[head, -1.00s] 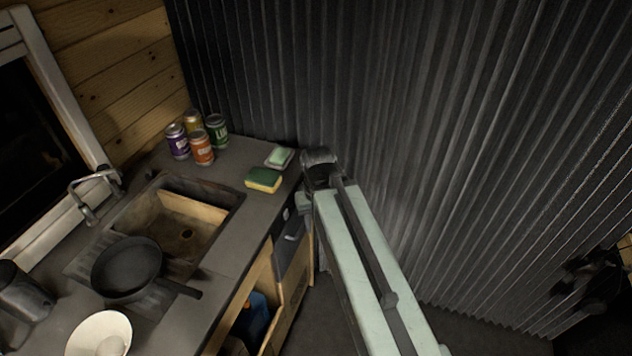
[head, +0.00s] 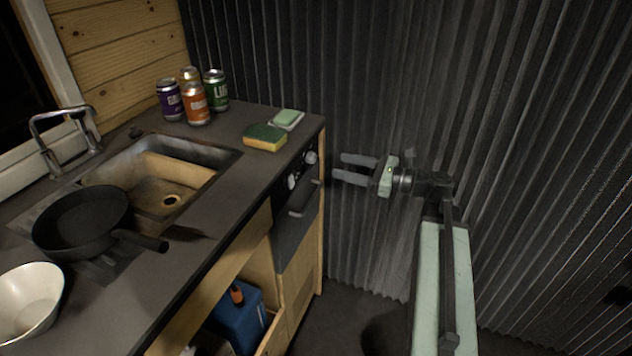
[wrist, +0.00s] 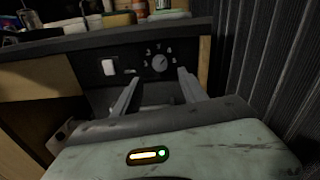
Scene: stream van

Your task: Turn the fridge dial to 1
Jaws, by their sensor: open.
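The fridge front (head: 296,236) is a dark panel under the counter's right end. Its round dial (head: 311,157) is at the panel's upper right, and shows in the wrist view (wrist: 160,63) with small numerals around it. The dial's pointer is too small to read surely. A pale switch (wrist: 108,67) sits left of it. My gripper (head: 340,167) is open and empty, held level to the right of the panel, its fingers pointing at the dial. In the wrist view the fingertips (wrist: 159,76) lie either side of the dial's line, apart from it.
The counter (head: 235,190) carries a sponge (head: 265,138), a soap dish (head: 287,120), several cans (head: 196,104), a sink (head: 165,185) and a pan (head: 82,222). A handle (head: 304,200) juts out below the dial. A corrugated wall (head: 380,90) stands close behind my gripper.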

